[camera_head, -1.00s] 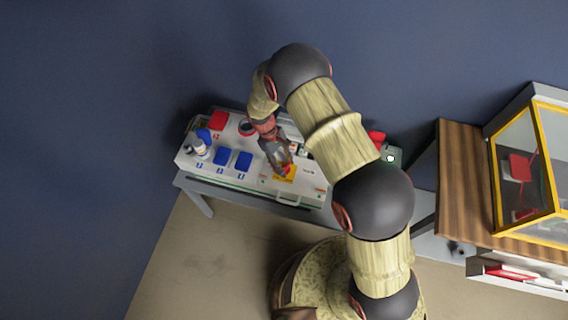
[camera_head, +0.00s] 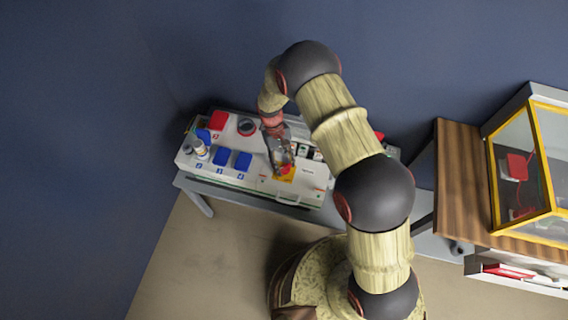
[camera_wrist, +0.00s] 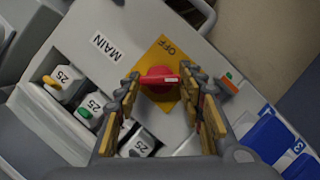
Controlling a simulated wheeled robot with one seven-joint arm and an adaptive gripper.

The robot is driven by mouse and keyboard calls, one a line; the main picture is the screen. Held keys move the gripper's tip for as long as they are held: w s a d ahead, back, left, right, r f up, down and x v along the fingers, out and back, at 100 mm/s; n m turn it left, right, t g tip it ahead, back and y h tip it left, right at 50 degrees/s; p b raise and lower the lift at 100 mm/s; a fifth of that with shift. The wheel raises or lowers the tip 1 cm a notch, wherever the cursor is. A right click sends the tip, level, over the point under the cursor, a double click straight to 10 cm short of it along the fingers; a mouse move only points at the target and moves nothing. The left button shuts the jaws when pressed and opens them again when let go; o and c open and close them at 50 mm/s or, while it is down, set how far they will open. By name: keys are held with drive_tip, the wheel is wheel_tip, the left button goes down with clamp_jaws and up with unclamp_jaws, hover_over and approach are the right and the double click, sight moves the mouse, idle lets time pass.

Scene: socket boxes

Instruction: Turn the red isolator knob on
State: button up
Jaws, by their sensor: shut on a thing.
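The red isolator knob (camera_wrist: 158,79) sits on a yellow plate (camera_wrist: 160,50) marked OFF in the wrist view. A white mark shows on the knob's right part. My gripper (camera_wrist: 163,82) has one finger on each side of the knob and is shut on it. In the head view the red knob (camera_head: 286,170) and yellow plate (camera_head: 287,178) show at my gripper's (camera_head: 283,168) tips, near the front edge of the pale socket box (camera_head: 258,183). The fingers partly hide the plate.
A MAIN label (camera_wrist: 106,47) and several breakers marked 25 (camera_wrist: 66,82) lie left of the knob in the wrist view. Blue socket covers (camera_wrist: 270,136) lie at lower right. A wooden-topped table with a yellow-framed case (camera_head: 548,150) stands right in the head view.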

drive_tip(key=o, duration=1.2)
drive_tip(key=v, duration=1.2)
